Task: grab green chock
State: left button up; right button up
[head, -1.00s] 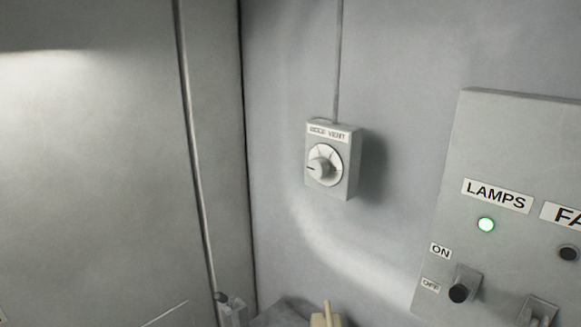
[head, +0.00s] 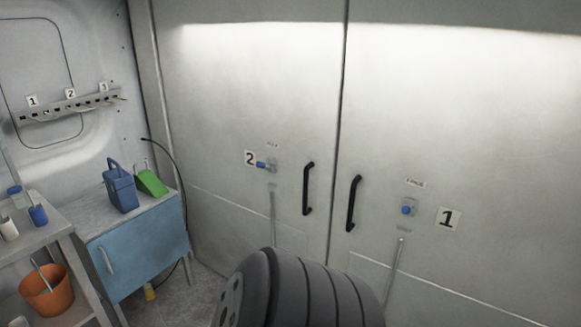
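A green chock (head: 151,182), wedge-shaped with what looks like a thin handle or cord on top, sits on top of a blue-fronted cabinet (head: 137,254) at the left of the head view. It is at the cabinet's back right, just right of a blue container with a handle (head: 120,188). Neither of my grippers shows in the head view.
A large dark ribbed tyre (head: 318,292) stands at the bottom middle, in front of tall grey double doors with black handles (head: 308,188). A shelf with small bottles (head: 38,215) and an orange bucket (head: 47,290) is at the far left. A numbered rack (head: 70,106) hangs above.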

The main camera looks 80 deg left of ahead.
aim_at(147, 183)
jog(key=u, duration=1.6)
jog(key=j+u, duration=0.1)
jog(key=u, duration=0.4)
jog(key=j+u, duration=0.1)
jog(key=u, duration=0.4)
jog(key=i+u, duration=0.1)
jog(key=u, duration=0.4)
jog(key=i+u, duration=0.1)
jog(key=u, duration=0.35)
jog(key=i+j+u, duration=0.2)
jog(key=i, duration=0.55)
jog(key=l, duration=0.1)
